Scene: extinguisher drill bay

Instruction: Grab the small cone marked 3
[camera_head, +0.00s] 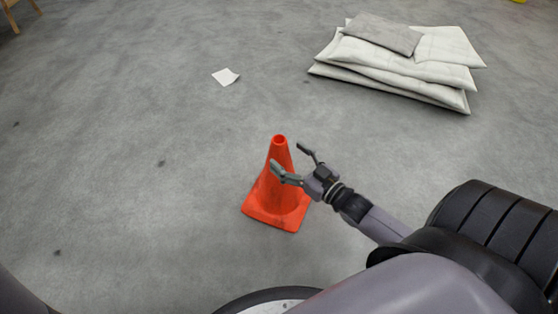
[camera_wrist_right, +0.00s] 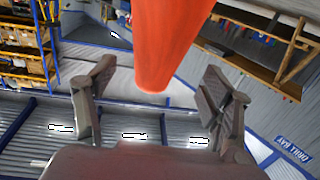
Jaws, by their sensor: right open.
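An orange-red cone (camera_head: 276,195) stands upright on the grey floor. No number shows on the side in view. My right gripper (camera_head: 287,157) is open at the upper part of the cone, with one finger in front of it and the other at its right. In the right wrist view the cone (camera_wrist_right: 168,40) comes in from the top, its narrow end between the spread fingers of the right gripper (camera_wrist_right: 158,72). I cannot tell whether the fingers touch it. My left gripper is not in view.
A stack of pale padded bags (camera_head: 400,68) lies at the back right. A white paper sheet (camera_head: 225,77) lies behind the cone. The floor (camera_head: 110,140) left of the cone is clear. The wrist view shows shelves with bins (camera_wrist_right: 25,62) and a blue sign (camera_wrist_right: 292,150).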

